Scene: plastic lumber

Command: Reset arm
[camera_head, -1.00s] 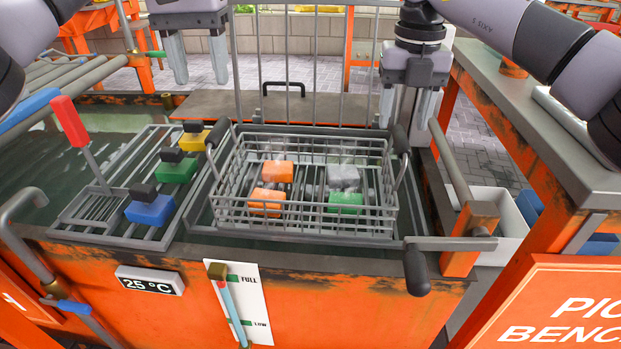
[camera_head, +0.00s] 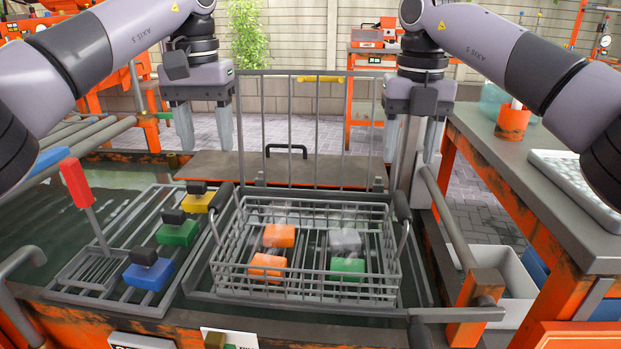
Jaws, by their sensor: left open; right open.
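My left gripper (camera_head: 207,138) hangs fingers down at the upper left, open and empty, in front of the paved floor beyond the tank. My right gripper (camera_head: 409,143) hangs fingers down at the upper right, open and empty, near the right side of the upright grey rack. Both are clear of the wire basket (camera_head: 305,292), which sits below and between them. The basket holds two orange blocks (camera_head: 279,236) (camera_head: 267,266), a grey block (camera_head: 345,241) and a green block (camera_head: 348,269).
Left of the basket, a grey rack (camera_head: 95,283) carries blue (camera_head: 149,276), green (camera_head: 178,233) and yellow (camera_head: 196,203) blocks with black tops. A red-handled lever (camera_head: 76,183) stands there. A bench (camera_head: 535,190) is at right, with a white bin (camera_head: 505,272) below.

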